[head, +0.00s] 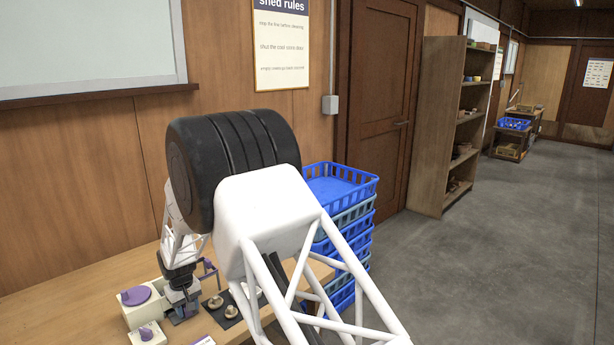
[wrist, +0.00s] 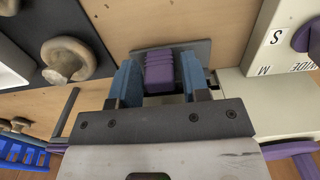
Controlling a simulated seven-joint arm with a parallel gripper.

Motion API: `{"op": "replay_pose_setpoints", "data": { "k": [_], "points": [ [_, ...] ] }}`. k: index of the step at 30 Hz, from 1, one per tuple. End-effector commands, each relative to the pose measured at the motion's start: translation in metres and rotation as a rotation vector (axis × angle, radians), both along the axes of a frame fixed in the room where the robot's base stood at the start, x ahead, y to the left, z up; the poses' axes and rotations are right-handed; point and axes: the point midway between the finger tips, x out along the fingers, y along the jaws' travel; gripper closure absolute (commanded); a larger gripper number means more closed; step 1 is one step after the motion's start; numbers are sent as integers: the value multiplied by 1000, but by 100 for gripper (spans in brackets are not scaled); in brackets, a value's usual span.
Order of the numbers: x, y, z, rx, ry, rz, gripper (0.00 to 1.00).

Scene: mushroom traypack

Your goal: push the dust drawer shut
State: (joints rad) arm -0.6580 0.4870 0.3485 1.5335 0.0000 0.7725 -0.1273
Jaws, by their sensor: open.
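My gripper (head: 182,306) is low over the wooden bench at the left in the head view, beside a cream machine (head: 130,318) with a purple round knob (head: 136,296). In the wrist view my gripper (wrist: 158,68) has its two blue fingers apart. A ribbed purple block (wrist: 159,73) shows between them, in front of a grey plate (wrist: 203,49). I cannot tell whether the fingers touch it. The cream machine (wrist: 262,98) is at the right, with size letters on its top. No part is clearly recognisable as the dust drawer; my gripper hides much of this area.
Brown mushrooms (wrist: 68,58) sit on a dark mat (wrist: 60,15) left of my gripper. A smaller cream box (head: 147,338) with a purple knob is at the bench front. Stacked blue crates (head: 342,187) stand behind my arm. The bench (head: 60,310) is bare at far left.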

Motion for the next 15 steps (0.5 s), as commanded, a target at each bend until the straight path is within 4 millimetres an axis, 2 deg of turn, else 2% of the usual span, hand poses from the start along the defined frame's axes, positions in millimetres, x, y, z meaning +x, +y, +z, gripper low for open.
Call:
{"op": "replay_pose_setpoints", "data": {
  "k": [2,7,15],
  "points": [
    [0,0,0,0,0,0,60],
    [0,0,0,0,0,0,86],
    [2,2,0,0,0,0,86]
  ]
}}
